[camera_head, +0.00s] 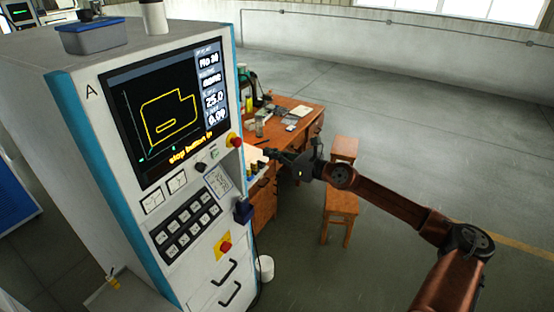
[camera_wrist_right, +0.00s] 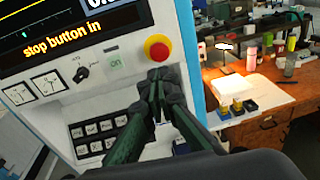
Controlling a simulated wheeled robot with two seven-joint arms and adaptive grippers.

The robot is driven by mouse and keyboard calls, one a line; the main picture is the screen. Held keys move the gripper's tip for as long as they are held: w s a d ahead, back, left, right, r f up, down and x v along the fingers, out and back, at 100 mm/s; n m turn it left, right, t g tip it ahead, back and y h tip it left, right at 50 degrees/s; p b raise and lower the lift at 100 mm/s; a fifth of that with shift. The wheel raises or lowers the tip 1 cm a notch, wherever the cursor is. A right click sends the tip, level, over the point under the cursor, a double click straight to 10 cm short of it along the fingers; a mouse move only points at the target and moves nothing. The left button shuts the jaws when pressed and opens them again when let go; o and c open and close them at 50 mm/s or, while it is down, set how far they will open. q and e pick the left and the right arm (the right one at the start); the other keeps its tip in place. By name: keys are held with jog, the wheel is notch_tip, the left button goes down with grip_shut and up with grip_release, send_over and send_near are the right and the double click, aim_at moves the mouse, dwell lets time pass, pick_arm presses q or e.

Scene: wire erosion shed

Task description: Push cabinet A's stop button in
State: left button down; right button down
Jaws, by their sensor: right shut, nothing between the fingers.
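The button also shows in the right wrist view (camera_wrist_right: 158,49). My right gripper (camera_head: 268,152) is shut and empty, to the right of the button in the head view. In the wrist view its fingertips (camera_wrist_right: 160,76) appear just below the button; contact cannot be told. My left gripper is not in view.
A second red button on a yellow plate (camera_head: 225,247) is lower on the cabinet. Knobs, dials and a black keypad (camera_head: 187,225) are on the panel. A cluttered wooden desk (camera_head: 290,120) and stool (camera_head: 341,205) stand behind my gripper. Open floor lies right.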

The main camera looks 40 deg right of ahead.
jog(key=shift+b+v, duration=0.3)
jog(key=shift+v, duration=0.8)
jog(key=shift+s, duration=0.2)
jog(key=shift+d, duration=0.1)
